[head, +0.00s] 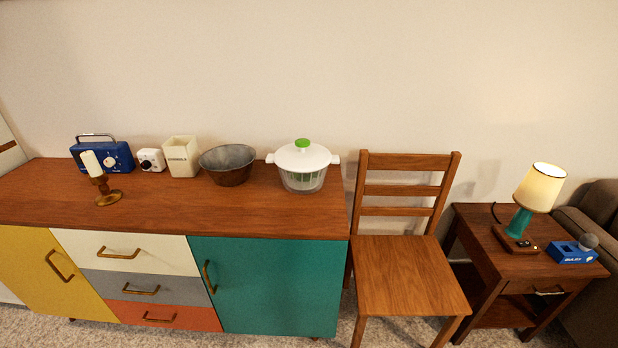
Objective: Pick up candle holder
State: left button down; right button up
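The candle holder (108,193) is a brown, wood- or bronze-coloured stand with a round base. It stands upright on the left part of the brown sideboard top (240,205). A white candle (91,163) sits in it, leaning a little to the left in the picture. The holder stands in front of the blue radio (118,157), apart from the front edge of the top. Neither of my grippers shows in the head view.
Behind, along the wall, stand a small white device (151,160), a cream canister (182,157), a grey metal bowl (228,165) and a salad spinner (303,166). A wooden chair (410,275) and a side table (520,262) with a lamp (538,188) are right.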

aim_at(107, 196)
jog(key=u, duration=1.3)
